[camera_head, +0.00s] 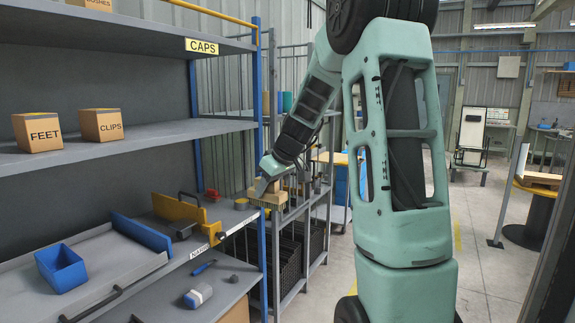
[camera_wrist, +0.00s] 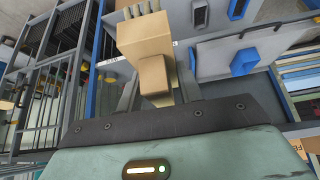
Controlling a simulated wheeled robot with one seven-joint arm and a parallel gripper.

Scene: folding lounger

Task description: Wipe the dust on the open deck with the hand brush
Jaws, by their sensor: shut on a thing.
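The hand brush (camera_head: 268,196) is a tan wooden block in my gripper (camera_head: 270,184), held beside the shelving's blue upright in the head view. In the wrist view the brush (camera_wrist: 150,45) fills the middle, its bristle tufts toward the top edge. My gripper (camera_wrist: 158,88) is shut on its narrower tan handle, with one finger on each side. I cannot make out an open deck or any dust for certain in either view.
Grey shelving (camera_head: 120,140) at left carries FEET (camera_head: 37,132) and CLIPS (camera_head: 101,124) boxes. Its lower shelf holds a blue bin (camera_head: 61,269) and a yellow fixture (camera_head: 185,215).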

